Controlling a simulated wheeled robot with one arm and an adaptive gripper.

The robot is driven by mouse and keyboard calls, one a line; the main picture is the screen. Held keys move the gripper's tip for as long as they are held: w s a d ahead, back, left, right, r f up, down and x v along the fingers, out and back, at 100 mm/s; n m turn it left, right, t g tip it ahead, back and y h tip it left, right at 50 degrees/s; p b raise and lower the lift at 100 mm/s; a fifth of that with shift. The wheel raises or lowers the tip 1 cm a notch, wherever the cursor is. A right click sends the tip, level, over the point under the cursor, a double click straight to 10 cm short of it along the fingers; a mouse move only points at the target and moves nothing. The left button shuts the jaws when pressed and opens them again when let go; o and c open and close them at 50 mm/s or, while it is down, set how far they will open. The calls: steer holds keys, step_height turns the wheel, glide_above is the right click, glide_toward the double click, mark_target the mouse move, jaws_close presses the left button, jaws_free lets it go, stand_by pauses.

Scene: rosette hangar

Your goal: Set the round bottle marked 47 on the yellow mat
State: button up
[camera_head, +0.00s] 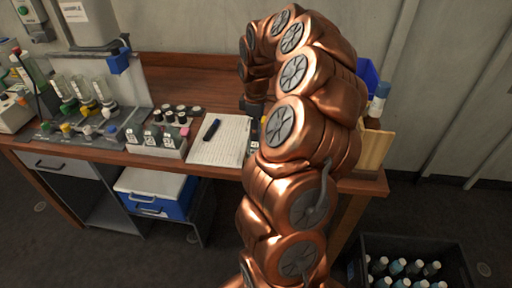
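My copper arm fills the middle of the view and arches down over the desk. Dark grey parts at its far end, probably my gripper (251,105), show only partly beside the arm, and the fingers cannot be made out. Small labelled bottles (153,136) stand in a light rack (160,152) on the desk, with dark-capped ones behind. The numbers are too small to read, so I cannot tell which bottle is marked 47. I cannot make out a yellow mat; my arm hides part of the desk.
A notepad (225,152) with a dark pen (212,130) lies on the wooden desk (205,94). A blue-capped bottle (378,104) stands at a pale wooden box (375,150) on the right. A dark crate (452,247) with several bottles sits on the floor.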

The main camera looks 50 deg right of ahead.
steer(key=c, duration=0.5)
steer(key=shift+r, duration=0.15)
steer(key=shift+r+p, duration=0.95)
steer(key=shift+r, duration=2.45)
steer(key=shift+w, duration=0.1)
